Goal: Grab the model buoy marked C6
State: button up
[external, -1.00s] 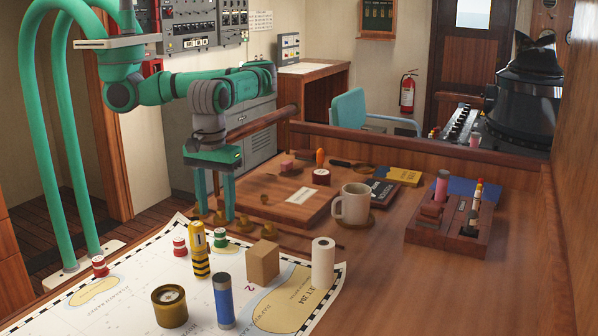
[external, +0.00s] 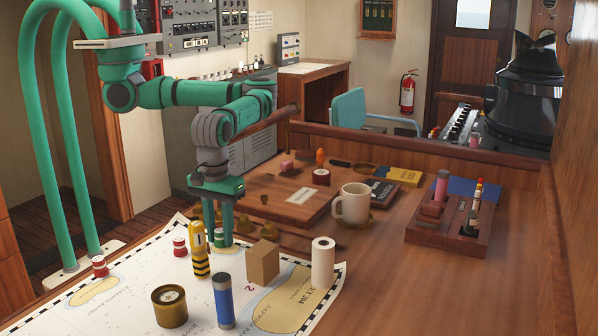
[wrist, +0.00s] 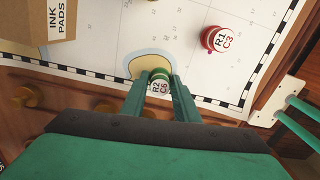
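The model buoy marked C6 (wrist: 158,80) has a green top and a white label with dark lettering. It stands on the chart, and in the external view the green-and-white buoy (external: 220,241) shows low between my fingers. My gripper (wrist: 160,85) points down with one finger on each side of the buoy. The fingers are drawn in close and appear to be shut on it. It also shows in the external view (external: 219,236). The fingers hide part of the buoy's sides.
A red buoy marked C3 (wrist: 217,40) stands apart on the chart (external: 125,300). A yellow-black buoy (external: 199,250) is close to my gripper. An ink pads box (external: 263,263), paper roll (external: 322,262), blue cylinder (external: 224,301) and brass pot (external: 170,306) stand nearby. A mug (external: 354,204) stands behind.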

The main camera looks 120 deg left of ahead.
jog(key=c, duration=0.5)
jog(key=shift+o, duration=0.2)
jog(key=shift+r, duration=0.1)
